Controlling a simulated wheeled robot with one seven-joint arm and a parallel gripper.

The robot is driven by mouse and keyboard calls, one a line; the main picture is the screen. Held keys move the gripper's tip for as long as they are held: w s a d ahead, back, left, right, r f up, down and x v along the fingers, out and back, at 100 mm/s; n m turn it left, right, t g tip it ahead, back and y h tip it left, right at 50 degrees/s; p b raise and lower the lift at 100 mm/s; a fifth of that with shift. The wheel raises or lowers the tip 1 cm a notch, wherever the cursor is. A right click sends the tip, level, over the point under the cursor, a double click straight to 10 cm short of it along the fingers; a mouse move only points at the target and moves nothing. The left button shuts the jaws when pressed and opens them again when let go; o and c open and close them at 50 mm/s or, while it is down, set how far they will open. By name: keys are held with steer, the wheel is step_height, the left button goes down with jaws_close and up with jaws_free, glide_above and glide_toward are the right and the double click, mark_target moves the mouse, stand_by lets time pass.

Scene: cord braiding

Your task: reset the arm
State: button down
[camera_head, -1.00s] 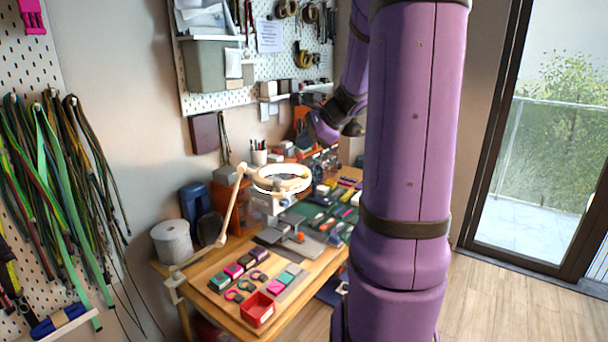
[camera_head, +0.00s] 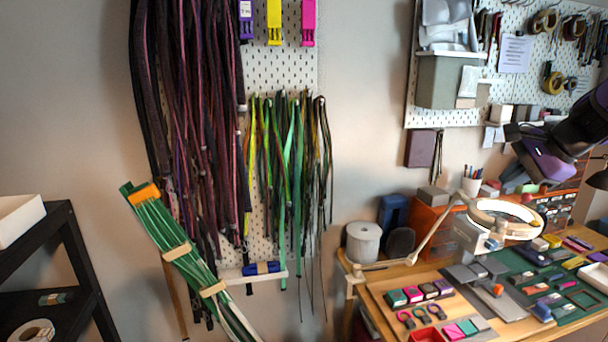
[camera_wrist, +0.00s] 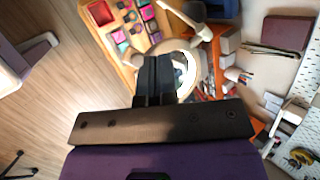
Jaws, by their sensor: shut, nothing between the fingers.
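My gripper (camera_wrist: 155,80) is shut and empty in the wrist view, its two dark fingers side by side. It points down over the workbench (camera_head: 380,290), with the white ring lamp (camera_wrist: 183,62) behind the fingers. In the head view part of my purple arm shows at the right edge, above the bench; the fingertips cannot be made out there. The ring lamp (camera_head: 505,218) stands on its jointed arm at the middle of the bench.
Cords hang on the wall pegboard (camera_head: 275,75). A white spool (camera_head: 363,242) stands at the bench's left end, and a red tray (camera_head: 427,335) lies at the front. A black shelf (camera_head: 45,275) is at far left. The wrist view shows bare wooden floor (camera_wrist: 60,100).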

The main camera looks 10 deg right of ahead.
steer(key=s+a+r+n+g+h, duration=0.1)
steer(key=s+a+n+h, duration=0.2)
steer(key=s+a+n, duration=1.4)
steer(key=shift+s+a+r+n+g, duration=0.2)
steer(key=shift+a+n+g, duration=0.3)
steer(key=shift+a, duration=0.55)
steer(key=shift+d, duration=0.1)
